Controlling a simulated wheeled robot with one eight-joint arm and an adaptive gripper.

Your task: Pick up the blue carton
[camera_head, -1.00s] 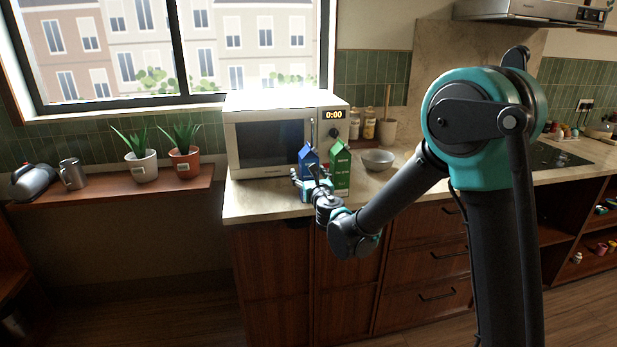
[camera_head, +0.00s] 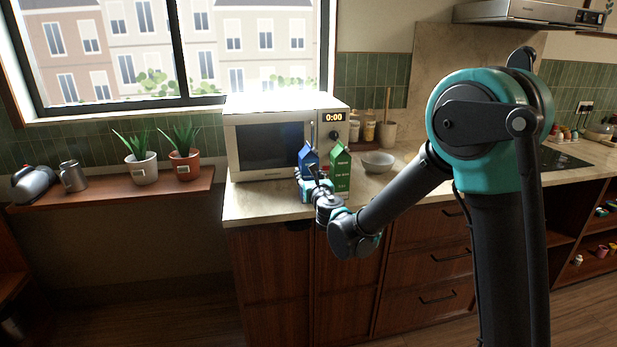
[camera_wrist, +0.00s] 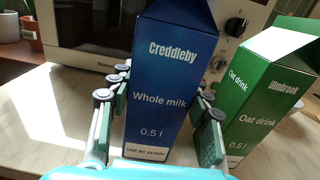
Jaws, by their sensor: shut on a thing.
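The blue carton (camera_head: 308,158), marked "Whole milk", stands upright on the counter in front of the microwave. It fills the middle of the wrist view (camera_wrist: 168,90). My gripper (camera_wrist: 158,118) has one finger on each side of the carton and is shut on its lower part. In the head view my gripper (camera_head: 312,182) partly hides the carton's lower half. Whether the carton's base touches the counter cannot be told.
A green oat drink carton (camera_wrist: 262,95) stands close at the right, beside the right finger. The microwave (camera_head: 270,145) is just behind. A grey bowl (camera_head: 378,161) sits further right. The counter at the left front (camera_head: 250,205) is clear.

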